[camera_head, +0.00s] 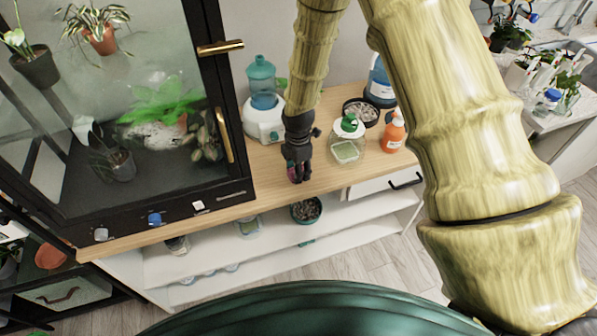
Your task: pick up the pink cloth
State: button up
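My gripper (298,174) is black and points down over the front part of the wooden counter (262,190), left of a glass jar. Small pinkish-red patches show at its fingertips. They are too small to tell whether they are the pink cloth or part of the fingers. No pink cloth is clearly seen elsewhere in view. Whether the fingers are open or shut, and whether they touch the counter, cannot be told.
A glass jar with a green-and-white lid (347,138) and an orange bottle (393,132) stand right of my gripper. A white device with a teal-topped bottle (262,85) stands behind it to the left. A glass plant cabinet (140,190) fills the left. Shelves lie below.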

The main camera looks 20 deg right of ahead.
jog(key=shift+r+b, duration=1.1)
jog(key=shift+r, duration=3.55)
jog(key=shift+o, duration=1.4)
jog(key=c, duration=0.3)
